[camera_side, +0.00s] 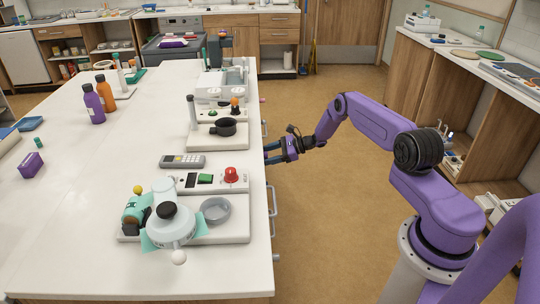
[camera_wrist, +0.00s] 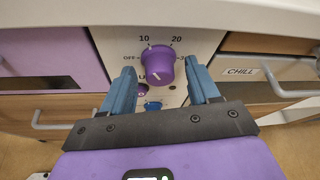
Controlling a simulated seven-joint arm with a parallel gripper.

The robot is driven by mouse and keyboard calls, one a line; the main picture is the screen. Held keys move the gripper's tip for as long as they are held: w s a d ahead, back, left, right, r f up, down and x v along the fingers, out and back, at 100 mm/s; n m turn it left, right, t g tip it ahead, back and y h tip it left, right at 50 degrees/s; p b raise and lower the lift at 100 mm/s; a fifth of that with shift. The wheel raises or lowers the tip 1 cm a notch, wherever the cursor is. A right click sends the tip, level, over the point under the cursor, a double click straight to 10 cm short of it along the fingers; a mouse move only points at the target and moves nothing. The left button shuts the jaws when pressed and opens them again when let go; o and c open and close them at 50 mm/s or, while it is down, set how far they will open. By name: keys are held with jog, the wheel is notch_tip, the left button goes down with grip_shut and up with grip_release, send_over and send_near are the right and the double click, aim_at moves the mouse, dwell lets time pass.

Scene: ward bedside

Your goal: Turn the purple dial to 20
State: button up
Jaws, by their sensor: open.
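The purple dial (camera_wrist: 159,64) is on a pale front panel (camera_wrist: 112,47) in the wrist view. Labels OFF, 10 and 20 run around it, with another partly hidden at the right. A small white mark shows low on the dial's face; I cannot tell surely which label it matches. My gripper (camera_wrist: 160,78) is open, its blue fingers left and right of the dial with gaps between. In the side view my gripper (camera_side: 272,153) is at the counter's front edge. The dial is hidden there.
Below the dial are a small purple part (camera_wrist: 142,93) and a blue knob (camera_wrist: 153,106). A drawer labelled CHILL (camera_wrist: 240,71) with a handle is at right, a purple drawer front (camera_wrist: 50,55) at left. The white counter (camera_side: 60,230) overhangs above.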

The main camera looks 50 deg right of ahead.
jog(key=c, duration=1)
jog(key=shift+c, duration=0.2)
jog(key=m, duration=0.1)
jog(key=m+g+y, duration=0.1)
jog(key=m, duration=0.1)
jog(key=shift+w+d+g+y, duration=0.15)
jog(key=shift+g+y, duration=0.15)
jog(key=shift+w+d+m+g+y, duration=0.15)
jog(key=shift+m+g+y, duration=0.15)
jog(key=shift+m, duration=0.8)
